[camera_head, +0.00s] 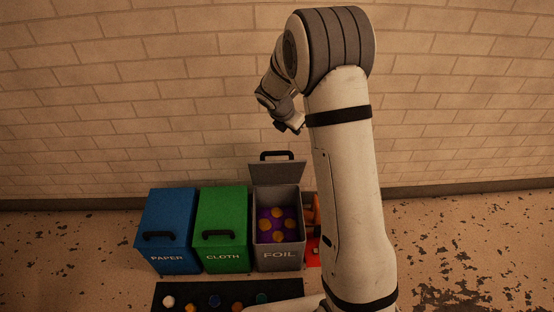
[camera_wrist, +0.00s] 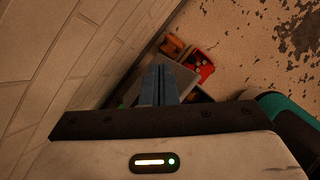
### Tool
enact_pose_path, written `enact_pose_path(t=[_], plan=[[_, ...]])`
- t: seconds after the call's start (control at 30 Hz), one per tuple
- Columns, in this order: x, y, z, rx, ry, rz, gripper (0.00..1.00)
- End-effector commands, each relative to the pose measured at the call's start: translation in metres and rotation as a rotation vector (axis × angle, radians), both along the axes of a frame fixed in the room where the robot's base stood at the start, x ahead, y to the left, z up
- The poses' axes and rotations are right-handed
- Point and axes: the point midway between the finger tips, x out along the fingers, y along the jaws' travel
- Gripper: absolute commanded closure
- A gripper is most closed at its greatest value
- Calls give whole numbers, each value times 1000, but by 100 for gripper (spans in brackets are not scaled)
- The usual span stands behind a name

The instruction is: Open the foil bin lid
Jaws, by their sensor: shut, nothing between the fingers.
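The grey foil bin (camera_head: 278,262) stands at the right end of a row of bins and is marked FOIL. Its lid (camera_head: 277,173) is raised and leans up at the back, with the black handle (camera_head: 278,155) at the top. Purple and orange-yellow contents show inside. My gripper (camera_head: 289,126) is above and behind the bin, near the wall, apart from the lid in the head view. In the wrist view my gripper (camera_wrist: 159,72) shows its fingers together with nothing between them. A grey panel, probably the lid, is partly hidden behind them.
A blue PAPER bin (camera_head: 168,225) and a green CLOTH bin (camera_head: 221,222) stand to the left, lids shut. Orange and red things (camera_head: 313,245) are right of the foil bin, partly hidden by my arm. A black mat (camera_head: 205,302) with several small objects lies in front.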

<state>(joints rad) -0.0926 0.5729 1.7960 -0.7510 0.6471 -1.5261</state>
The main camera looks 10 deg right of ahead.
Motion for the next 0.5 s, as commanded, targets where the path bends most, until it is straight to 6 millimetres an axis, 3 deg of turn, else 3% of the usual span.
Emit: enact_pose_path(t=[0.3, 0.5], plan=[[-51, 46, -3, -58, -85, 610, 100], [-76, 66, -8, -50, -84, 794, 100]])
